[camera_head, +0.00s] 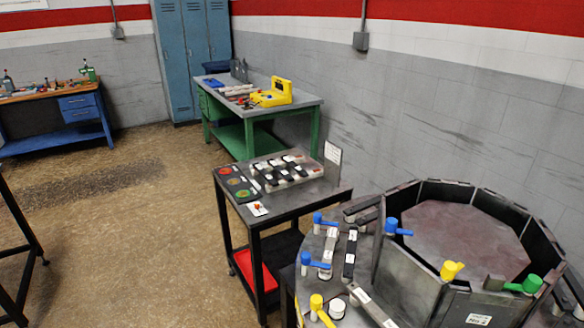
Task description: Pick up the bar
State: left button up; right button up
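Several dark bar-like pieces with white labels are in view, and I cannot tell which one is the task's bar. One dark bar (350,254) lies on the ledge at the left of the octagonal furnace (405,285). A lighter grey bar with labels (372,306) lies nearer the front of that ledge. Several short black pieces (287,174) sit in rows on a grey tray on the black cart (262,212). Neither of my grippers shows in this view.
Blue handles (315,262), yellow handles (451,270) and a green handle (526,285) stick up around the furnace. A green-legged bench (302,101) with a yellow device (276,93) stands behind the cart. The floor at the left is mostly clear.

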aim_at(292, 164)
jog(key=i+j+z, duration=0.1)
jog(key=i+j, duration=0.35)
jog(key=i+j+z, duration=0.15)
jog(key=i+j, duration=0.25)
jog(key=j, duration=0.25)
